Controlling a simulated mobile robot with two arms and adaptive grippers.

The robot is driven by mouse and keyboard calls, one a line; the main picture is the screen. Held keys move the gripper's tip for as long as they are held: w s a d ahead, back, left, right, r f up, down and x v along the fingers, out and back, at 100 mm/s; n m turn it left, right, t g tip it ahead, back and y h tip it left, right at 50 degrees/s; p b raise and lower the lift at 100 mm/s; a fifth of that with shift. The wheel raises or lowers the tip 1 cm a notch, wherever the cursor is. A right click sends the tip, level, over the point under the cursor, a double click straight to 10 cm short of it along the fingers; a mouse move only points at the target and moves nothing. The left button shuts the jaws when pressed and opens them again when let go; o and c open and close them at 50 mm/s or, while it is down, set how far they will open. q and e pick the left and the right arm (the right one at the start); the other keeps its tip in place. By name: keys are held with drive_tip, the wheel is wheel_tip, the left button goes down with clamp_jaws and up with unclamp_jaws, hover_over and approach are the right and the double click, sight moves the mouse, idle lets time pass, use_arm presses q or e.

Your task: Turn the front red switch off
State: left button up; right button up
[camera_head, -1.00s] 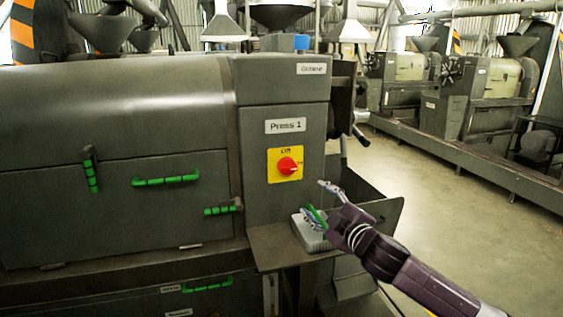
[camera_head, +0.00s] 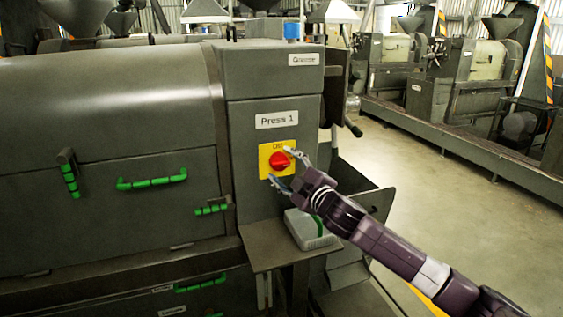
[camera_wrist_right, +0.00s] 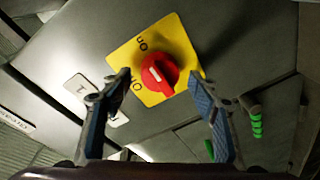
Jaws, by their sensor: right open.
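The red switch (camera_head: 279,161) is a round knob on a yellow plate (camera_head: 264,171) on the front of the grey press, below the "Press 1" label. My right gripper (camera_head: 284,168) is open, with its fingers reaching toward the knob from the right and below. In the right wrist view the red switch (camera_wrist_right: 158,72) shows between and beyond the two fingertips of the right gripper (camera_wrist_right: 163,78). A pale line on the knob and "On" lettering on the plate (camera_wrist_right: 180,45) are visible. I cannot tell whether a finger touches the knob. My left gripper is not in view.
A pale box with a green stripe (camera_head: 308,230) sits on the metal ledge below the switch. Green handles (camera_head: 152,181) stick out from the press at left. A metal tray (camera_head: 372,199) stands right of the press. Open floor (camera_head: 450,190) lies further right.

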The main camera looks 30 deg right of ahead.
drive_tip(key=shift+w+r, duration=0.1)
drive_tip(key=shift+w, duration=0.3)
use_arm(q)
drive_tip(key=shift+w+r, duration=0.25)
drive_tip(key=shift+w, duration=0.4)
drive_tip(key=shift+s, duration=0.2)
use_arm(e)
drive_tip(key=shift+c, duration=0.6)
drive_tip(key=c, duration=1)
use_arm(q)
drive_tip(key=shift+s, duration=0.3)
use_arm(e)
drive_tip(key=shift+c, duration=0.2)
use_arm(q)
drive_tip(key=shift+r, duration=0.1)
